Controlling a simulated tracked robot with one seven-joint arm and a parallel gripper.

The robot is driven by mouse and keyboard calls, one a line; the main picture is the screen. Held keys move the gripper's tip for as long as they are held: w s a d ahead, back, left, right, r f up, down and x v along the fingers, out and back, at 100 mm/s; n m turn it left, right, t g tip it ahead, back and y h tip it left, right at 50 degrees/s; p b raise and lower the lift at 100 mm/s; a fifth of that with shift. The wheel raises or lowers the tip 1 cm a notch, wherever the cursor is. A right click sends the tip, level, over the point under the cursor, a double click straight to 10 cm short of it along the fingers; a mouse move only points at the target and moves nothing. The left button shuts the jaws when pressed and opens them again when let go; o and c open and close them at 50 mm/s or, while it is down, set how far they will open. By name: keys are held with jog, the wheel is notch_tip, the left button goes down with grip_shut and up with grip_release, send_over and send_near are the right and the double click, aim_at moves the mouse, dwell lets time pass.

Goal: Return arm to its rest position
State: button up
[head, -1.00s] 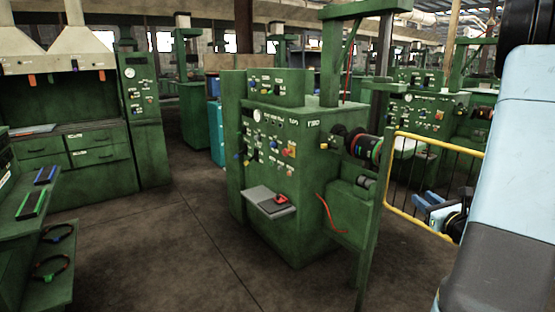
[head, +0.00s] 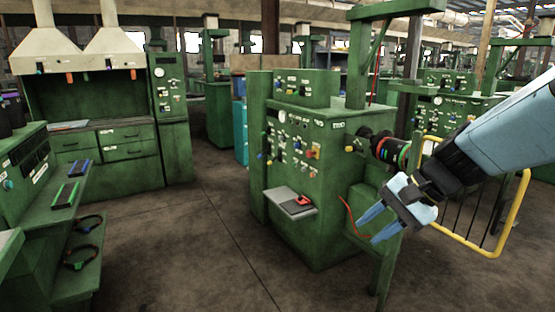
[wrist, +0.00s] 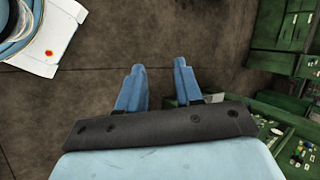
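My gripper (head: 368,230) is on the right of the head view, pointing down and left at the end of my light-blue arm. Its two blue fingers are apart. The wrist view also shows the gripper (wrist: 159,66), with an empty gap between the fingers and bare floor beyond. In the head view it hangs in front of the right side of the green machine (head: 300,235); I cannot tell whether any part touches it.
A yellow-framed guard (head: 522,205) stands behind my forearm. Rings in several colours sit on the machine's drum (head: 385,150). Green shelves (head: 70,200) with black rings stand at left. The dark floor (head: 190,250) between shelves and machine is clear.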

jog(key=s+d+r+n+t+h, duration=0.2)
jog(key=s+d+r+n+h, duration=0.2)
jog(key=s+r+n+h, duration=0.1)
jog(key=shift+d+r+n+t+h, duration=0.25)
jog(key=shift+r+n+t+h, duration=0.15)
jog(key=shift+n+h, duration=0.75)
jog(key=shift+f+n+y, duration=0.1)
jog(key=shift+n+y, duration=0.15)
dwell(0.9)
